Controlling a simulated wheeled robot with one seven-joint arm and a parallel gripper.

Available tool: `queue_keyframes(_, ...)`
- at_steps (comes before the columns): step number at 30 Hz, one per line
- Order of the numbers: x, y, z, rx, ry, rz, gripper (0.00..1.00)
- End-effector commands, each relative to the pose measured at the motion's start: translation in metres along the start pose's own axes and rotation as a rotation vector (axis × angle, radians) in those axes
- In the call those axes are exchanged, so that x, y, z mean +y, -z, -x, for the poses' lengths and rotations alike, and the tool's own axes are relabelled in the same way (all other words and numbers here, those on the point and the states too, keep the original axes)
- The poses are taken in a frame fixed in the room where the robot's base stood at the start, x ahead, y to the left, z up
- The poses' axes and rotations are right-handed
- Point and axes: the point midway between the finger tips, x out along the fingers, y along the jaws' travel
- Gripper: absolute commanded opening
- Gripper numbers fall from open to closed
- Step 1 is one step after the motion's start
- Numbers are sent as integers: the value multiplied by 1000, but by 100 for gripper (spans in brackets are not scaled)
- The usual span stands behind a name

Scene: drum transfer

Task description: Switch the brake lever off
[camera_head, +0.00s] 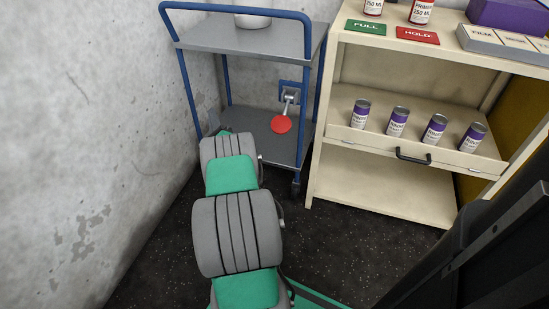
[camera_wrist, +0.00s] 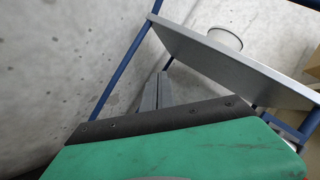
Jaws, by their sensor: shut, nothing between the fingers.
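The brake lever (camera_head: 287,108) has a short metal rod and a round red knob (camera_head: 281,124). It sits on a blue bracket (camera_head: 290,90) at the blue-framed cart (camera_head: 215,36), between its two shelves. The rod hangs downward and tilts slightly left. My gripper (camera_wrist: 157,84) shows in the wrist view as two grey fingers close together, with nothing between them. It points towards the left side of the cart, below the top shelf's level in that picture. In the head view my arm mostly hides it, left of the knob and apart from it. The lever is not clearly visible in the wrist view.
A white pot (camera_head: 253,18) stands on the cart's top shelf; it also shows in the wrist view (camera_wrist: 225,38). A concrete wall (camera_head: 80,130) is close on the left. A cream shelf unit (camera_head: 330,185) with several purple-labelled cans stands right of the cart. Dark floor (camera_head: 340,240) is clear.

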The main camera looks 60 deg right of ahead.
Motion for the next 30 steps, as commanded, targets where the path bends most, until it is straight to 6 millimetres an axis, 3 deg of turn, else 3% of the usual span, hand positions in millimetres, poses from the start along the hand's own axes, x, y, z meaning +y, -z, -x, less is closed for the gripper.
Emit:
queue_keyframes(1,6,74,39,20,131,-119,0)
queue_keyframes(3,-14,130,84,4,309,-271,0)
queue_keyframes(7,-41,187,156,-61,540,-444,0)
queue_keyframes(10,-53,202,185,-99,623,-501,0)
queue_keyframes(13,-58,203,192,-113,647,-517,0)
queue_keyframes(23,-62,202,186,-113,645,-515,0)
queue_keyframes(30,-86,205,153,-115,645,-514,0)
